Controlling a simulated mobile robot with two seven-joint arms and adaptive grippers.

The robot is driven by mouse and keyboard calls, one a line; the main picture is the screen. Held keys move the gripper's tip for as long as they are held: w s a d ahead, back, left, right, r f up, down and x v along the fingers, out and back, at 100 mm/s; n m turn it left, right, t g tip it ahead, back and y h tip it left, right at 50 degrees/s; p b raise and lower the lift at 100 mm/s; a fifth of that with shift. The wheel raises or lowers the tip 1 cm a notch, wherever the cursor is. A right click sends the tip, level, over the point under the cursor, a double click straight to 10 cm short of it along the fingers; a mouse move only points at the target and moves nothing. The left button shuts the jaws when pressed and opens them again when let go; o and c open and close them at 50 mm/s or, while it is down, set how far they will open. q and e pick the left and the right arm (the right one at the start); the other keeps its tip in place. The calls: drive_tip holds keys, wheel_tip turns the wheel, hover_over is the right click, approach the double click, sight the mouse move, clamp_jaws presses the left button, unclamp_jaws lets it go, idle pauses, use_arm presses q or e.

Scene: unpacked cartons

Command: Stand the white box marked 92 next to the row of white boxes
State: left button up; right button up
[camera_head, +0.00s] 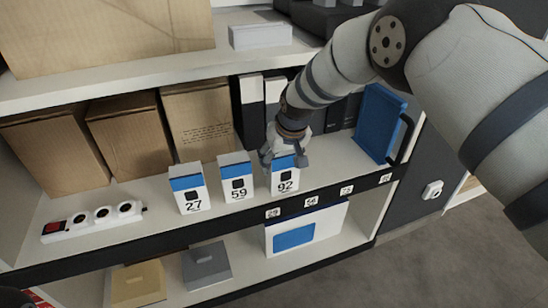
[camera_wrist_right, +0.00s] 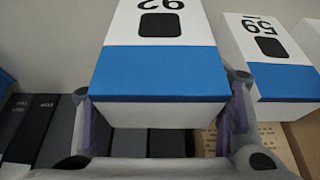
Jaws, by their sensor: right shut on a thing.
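The white box marked 92 (camera_head: 285,180) has a blue band at its top and stands upright on the middle shelf. My right gripper (camera_head: 284,156) is shut on it from above; in the right wrist view the fingers (camera_wrist_right: 165,120) lie on both sides of box 92 (camera_wrist_right: 162,70). The row of white boxes is to its left: box 59 (camera_head: 237,183) and box 27 (camera_head: 190,194). A narrow gap separates box 92 from box 59 (camera_wrist_right: 268,60). Whether box 92 touches the shelf is hard to tell. My left gripper is not in view.
Brown cartons (camera_head: 131,138) and dark binders (camera_head: 345,112) stand behind. A blue case (camera_head: 379,122) is to the right on the same shelf. A white power strip (camera_head: 93,221) lies at the left. The shelf's front edge (camera_head: 330,198) carries number labels.

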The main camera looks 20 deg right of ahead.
drive_tip(key=w, duration=0.1)
drive_tip(key=w+f+b, duration=0.1)
drive_tip(key=w, duration=0.1)
drive_tip(key=shift+w+f, duration=0.15)
drive_tip(key=shift+w, duration=0.15)
drive_tip(key=shift+f+b, duration=0.15)
drive_tip(key=shift+b, duration=0.15)
drive_tip(key=o, duration=1.3)
